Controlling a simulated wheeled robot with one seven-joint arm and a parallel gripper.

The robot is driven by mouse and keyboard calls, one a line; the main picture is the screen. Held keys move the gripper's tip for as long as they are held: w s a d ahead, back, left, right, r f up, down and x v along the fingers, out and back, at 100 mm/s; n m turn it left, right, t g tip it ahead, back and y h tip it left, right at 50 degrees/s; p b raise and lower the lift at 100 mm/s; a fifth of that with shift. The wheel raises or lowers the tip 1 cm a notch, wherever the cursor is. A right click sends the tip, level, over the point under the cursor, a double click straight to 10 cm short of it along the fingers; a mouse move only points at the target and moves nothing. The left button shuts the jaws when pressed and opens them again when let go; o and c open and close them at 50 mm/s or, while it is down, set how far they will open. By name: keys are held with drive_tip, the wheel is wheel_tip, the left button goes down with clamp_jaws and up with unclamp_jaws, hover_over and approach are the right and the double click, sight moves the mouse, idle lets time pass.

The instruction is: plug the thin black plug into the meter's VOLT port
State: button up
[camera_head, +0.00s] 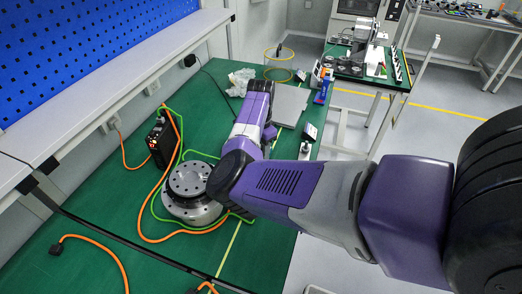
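My purple and grey arm reaches in from the right and bends over the round metal actuator. Its far end (260,88) is above the green bench beside a grey flat plate. I cannot make out the gripper's fingers or whether they hold anything. A small black and white device (308,138) stands near the bench's right edge; I cannot tell whether it is the meter. A black box with a small red light (160,142) stands left of the actuator. No VOLT port is legible. I cannot identify the thin black plug; a dark connector (56,249) ends an orange cable at lower left.
The round metal actuator (184,207) stands on the green bench (110,205), with orange and green cables looping around it. The grey plate (291,103), a clear bag (240,80) and a blue item (323,90) lie farther back. A shelf runs along the left.

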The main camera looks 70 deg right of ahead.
drive_tip(key=shift+r+b, duration=0.3)
drive_tip(key=shift+r, duration=3.6)
